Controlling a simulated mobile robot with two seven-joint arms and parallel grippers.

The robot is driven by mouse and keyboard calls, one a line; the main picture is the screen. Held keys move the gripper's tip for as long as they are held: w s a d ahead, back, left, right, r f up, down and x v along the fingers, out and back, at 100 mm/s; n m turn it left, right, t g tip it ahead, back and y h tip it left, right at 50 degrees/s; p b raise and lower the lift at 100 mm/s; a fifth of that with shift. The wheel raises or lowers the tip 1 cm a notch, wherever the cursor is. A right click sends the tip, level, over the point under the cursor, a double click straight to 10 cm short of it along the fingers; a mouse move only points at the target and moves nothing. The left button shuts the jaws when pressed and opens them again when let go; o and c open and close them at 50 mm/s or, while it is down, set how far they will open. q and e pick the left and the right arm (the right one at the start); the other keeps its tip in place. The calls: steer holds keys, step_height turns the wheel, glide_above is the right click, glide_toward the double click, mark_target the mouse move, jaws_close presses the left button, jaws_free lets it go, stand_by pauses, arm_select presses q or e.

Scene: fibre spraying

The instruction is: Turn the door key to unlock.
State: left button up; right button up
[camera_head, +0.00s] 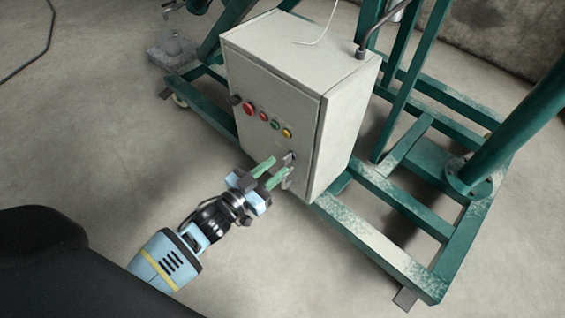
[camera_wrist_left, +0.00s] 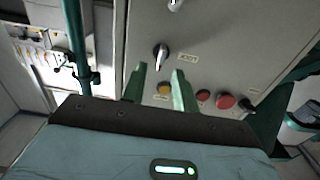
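A grey control cabinet (camera_head: 277,80) stands on a green frame. On its door are a small metal turn key or switch (camera_head: 291,157) beside the buttons and a second light metal fitting (camera_head: 287,182) lower down. In the left wrist view the switch (camera_wrist_left: 161,54) has a label beside it, and the other fitting (camera_wrist_left: 175,4) is cut by the top edge. I cannot tell which is the door key. My left gripper (camera_head: 279,166) is open, its green fingers pointing at the door. In the wrist view the gap (camera_wrist_left: 160,75) between the fingers lines up with the switch, apparently without gripping it.
Red (camera_head: 249,109), green (camera_head: 276,124) and yellow (camera_head: 287,133) buttons sit in a row on the door, close to my fingers. Green frame beams (camera_head: 375,235) run to the right. The concrete floor (camera_head: 110,120) at left is clear.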

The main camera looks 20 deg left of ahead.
mark_target(284, 161)
arm_select(q)
steer(key=shift+b+x, duration=0.5)
steer(key=shift+x, duration=1.15)
jaws_close()
